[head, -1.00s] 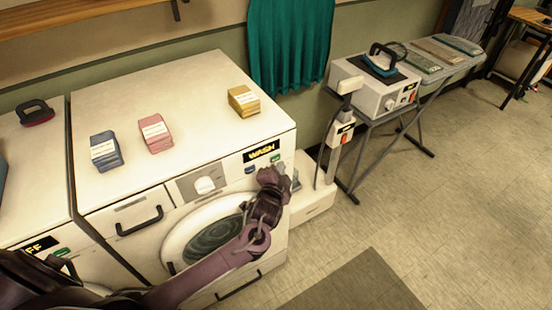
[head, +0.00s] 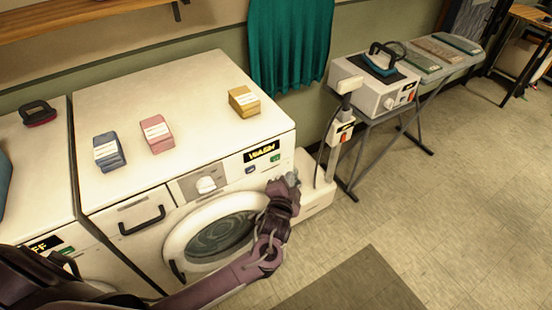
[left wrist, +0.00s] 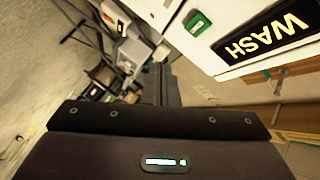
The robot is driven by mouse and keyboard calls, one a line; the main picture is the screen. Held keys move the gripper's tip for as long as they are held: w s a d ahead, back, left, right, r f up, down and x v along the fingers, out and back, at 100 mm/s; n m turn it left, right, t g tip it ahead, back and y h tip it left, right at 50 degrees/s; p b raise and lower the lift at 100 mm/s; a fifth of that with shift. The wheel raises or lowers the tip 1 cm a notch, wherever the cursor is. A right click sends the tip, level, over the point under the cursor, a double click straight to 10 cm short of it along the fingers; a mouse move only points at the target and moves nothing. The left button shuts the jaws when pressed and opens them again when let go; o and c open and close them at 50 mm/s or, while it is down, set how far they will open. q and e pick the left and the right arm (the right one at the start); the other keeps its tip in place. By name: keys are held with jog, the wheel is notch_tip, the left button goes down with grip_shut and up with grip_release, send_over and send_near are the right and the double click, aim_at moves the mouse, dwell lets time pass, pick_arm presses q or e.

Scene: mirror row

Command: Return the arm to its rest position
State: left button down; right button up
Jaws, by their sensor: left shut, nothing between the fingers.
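My left arm comes in from the bottom left in the head view. Its gripper (head: 291,180) is at the front right edge of the washing machine (head: 185,75), below the WASH label (head: 261,151) and just right of the round door (head: 212,238). The gripper is shut and empty. In the left wrist view the dark gripper body fills the lower part, with the WASH label (left wrist: 262,38) and a green button (left wrist: 198,23) at the upper right. My right gripper is not in view.
Blue (head: 108,151), pink (head: 156,134) and yellow (head: 244,101) packs sit on the machine top. A second machine (head: 35,165) stands at left. An ironing board (head: 452,68) and a white box with an iron (head: 378,92) stand at right. Floor at lower right is open.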

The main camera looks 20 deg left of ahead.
pick_arm(q)
jog(key=s+a+f+n+g+b, duration=0.1)
jog(key=s+a+f+g, duration=0.1)
jog(key=s+f, duration=0.65)
jog(key=s+a+f+n+g+b, duration=0.1)
jog(key=s+a+f+g+b, duration=0.2)
jog(key=f, duration=1)
jog(key=s+a+f+n+g, duration=0.1)
jog(key=s+f+g, duration=0.1)
jog(key=s+f, duration=0.7)
jog(key=s+f+n+g+b, duration=0.1)
jog(key=s+f+g, duration=0.1)
jog(key=s+f, duration=0.3)
jog(key=s+f+n+g+h, duration=0.1)
jog(key=s+f, duration=0.5)
jog(key=s, duration=0.7)
jog(key=s+f+n+g+h+b, duration=0.1)
jog(key=s+f+g, duration=0.3)
jog(key=s, duration=0.5)
notch_tip(320, 180, down, 2)
jog(key=shift+s+a+f+n+b, duration=0.2)
jog(key=shift+n+b, duration=0.15)
jog(key=shift+n, duration=0.45)
jog(key=shift+w, duration=0.1)
dwell(1.2)
